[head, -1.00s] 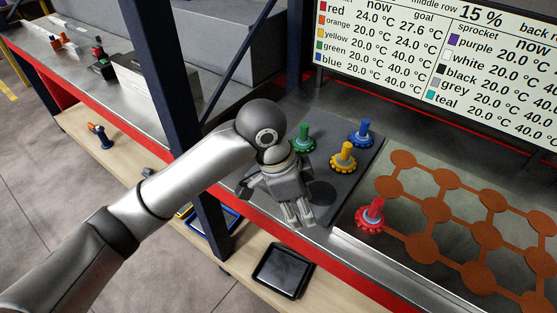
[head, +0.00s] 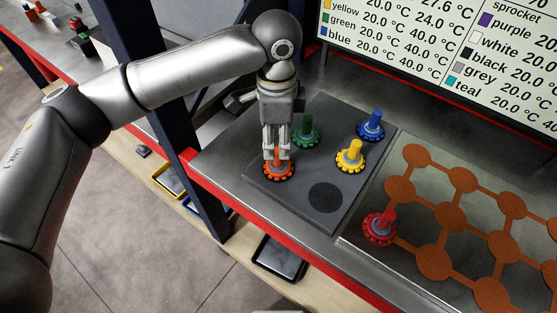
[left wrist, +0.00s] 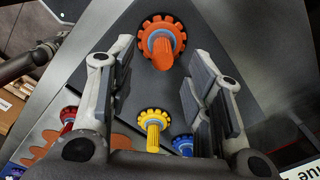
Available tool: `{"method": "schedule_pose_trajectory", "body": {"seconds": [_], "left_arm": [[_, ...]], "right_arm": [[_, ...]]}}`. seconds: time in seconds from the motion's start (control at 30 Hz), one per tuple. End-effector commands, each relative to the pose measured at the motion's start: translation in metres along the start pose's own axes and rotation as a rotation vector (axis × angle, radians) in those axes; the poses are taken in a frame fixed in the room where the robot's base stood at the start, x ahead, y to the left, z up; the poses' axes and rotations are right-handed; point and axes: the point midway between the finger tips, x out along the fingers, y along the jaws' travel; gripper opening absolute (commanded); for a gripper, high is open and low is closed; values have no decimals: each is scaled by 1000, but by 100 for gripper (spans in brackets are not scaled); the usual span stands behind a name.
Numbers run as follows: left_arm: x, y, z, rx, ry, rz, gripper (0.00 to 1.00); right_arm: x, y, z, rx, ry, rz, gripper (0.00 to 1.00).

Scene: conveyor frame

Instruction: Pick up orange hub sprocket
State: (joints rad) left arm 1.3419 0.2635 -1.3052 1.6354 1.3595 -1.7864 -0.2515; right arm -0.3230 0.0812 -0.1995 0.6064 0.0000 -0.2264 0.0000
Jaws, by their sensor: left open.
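The orange hub sprocket (head: 279,172) stands upright on the dark grey plate (head: 318,222), near its left front side in the head view. My left gripper (head: 277,155) points down over it, its open fingers on either side of the orange hub post. In the left wrist view the sprocket (left wrist: 162,45) shows whole at the top, in line with the gap between the two spread finger pads.
Close by on the plate are a green sprocket (head: 305,132), a yellow sprocket (head: 350,158) and a blue sprocket (head: 371,125). A dark round spot (head: 325,198) on the plate is empty. A red sprocket (head: 380,230) sits on the orange lattice (head: 425,217) to the right. A screen (head: 400,50) stands behind.

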Motion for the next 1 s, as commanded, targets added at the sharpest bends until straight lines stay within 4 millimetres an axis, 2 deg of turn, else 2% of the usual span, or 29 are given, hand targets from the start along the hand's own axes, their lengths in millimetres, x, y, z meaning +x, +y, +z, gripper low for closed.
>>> {"method": "schedule_pose_trajectory", "body": {"seconds": [0.07, 0.13, 0.3, 0.4, 0.53, 0.7, 0.83, 1.0], "left_arm": [[4, 0, 0, 0, 1, 0, 46], [9, 0, 0, 0, 0, 1, 46], [34, 1, -2, 0, 0, 2, 46], [48, 0, -2, -2, 1, 0, 46], [55, 0, -2, -1, 1, -1, 46], [56, 0, -2, -1, 1, -2, 46], [56, 0, -2, -1, 1, -2, 31], [56, 0, -2, 0, 1, -2, 9]], "right_arm": [[-2, 0, 2, 0, -3, 0, 40], [-6, 1, -3, 0, 6, 1, 40], [-19, 6, -37, 0, 56, 7, 40], [-21, 7, -47, -1, 72, 8, 40], [-21, 7, -43, -1, 65, 8, 40], [-20, 4, -29, -1, 44, 5, 40], [-20, 3, -21, -1, 31, 3, 40], [-20, 3, -20, -1, 30, 3, 40]]}}
